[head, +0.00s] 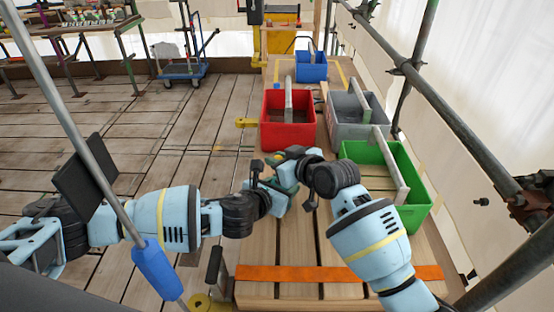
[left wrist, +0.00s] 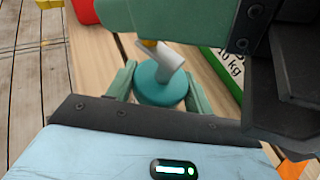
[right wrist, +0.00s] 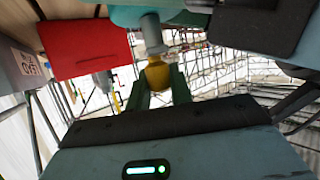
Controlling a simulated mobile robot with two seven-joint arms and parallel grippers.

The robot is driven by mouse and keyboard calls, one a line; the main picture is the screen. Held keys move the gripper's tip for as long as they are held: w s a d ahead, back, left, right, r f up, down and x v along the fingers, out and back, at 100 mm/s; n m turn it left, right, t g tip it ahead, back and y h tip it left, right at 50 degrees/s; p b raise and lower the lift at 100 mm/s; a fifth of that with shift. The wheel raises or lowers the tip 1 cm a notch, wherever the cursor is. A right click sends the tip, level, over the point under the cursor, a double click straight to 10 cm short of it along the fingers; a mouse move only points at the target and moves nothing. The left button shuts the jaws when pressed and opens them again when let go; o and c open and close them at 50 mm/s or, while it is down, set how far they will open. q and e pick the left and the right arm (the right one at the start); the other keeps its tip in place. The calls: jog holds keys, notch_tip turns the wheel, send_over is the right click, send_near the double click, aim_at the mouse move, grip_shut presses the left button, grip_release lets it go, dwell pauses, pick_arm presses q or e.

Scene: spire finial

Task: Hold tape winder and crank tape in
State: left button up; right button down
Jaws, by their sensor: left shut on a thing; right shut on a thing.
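The tape winder (left wrist: 160,90) has a round teal body with a grey crank arm (left wrist: 160,62) across it. My left gripper (head: 276,186) is shut on the teal body, with a green finger on each side of it in the left wrist view. The crank ends in a yellow knob (right wrist: 156,76), seen in the right wrist view. My right gripper (right wrist: 158,84) is shut on this knob, close to the winder. In the head view the two grippers meet above the planks and hide most of the winder. No tape can be made out.
A red crate (head: 268,133), a grey crate (head: 345,130) and a green crate (head: 418,195) stand just beyond and to the right. A blue crate (head: 311,73) stands farther back. An orange strip (head: 310,273) crosses the near planks. Scaffold poles (head: 440,95) line the right.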

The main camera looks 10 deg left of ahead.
jog(key=shift+d+f+m+t+h, duration=0.15)
jog(key=shift+m+t+h, duration=0.55)
jog(key=shift+m+t, duration=0.15)
jog(key=shift+w+m, duration=0.1)
jog(key=shift+m, duration=0.15)
jog(key=c, duration=1.2)
grip_release()
jog(key=shift+c, duration=0.2)
jog(key=v, duration=1.2)
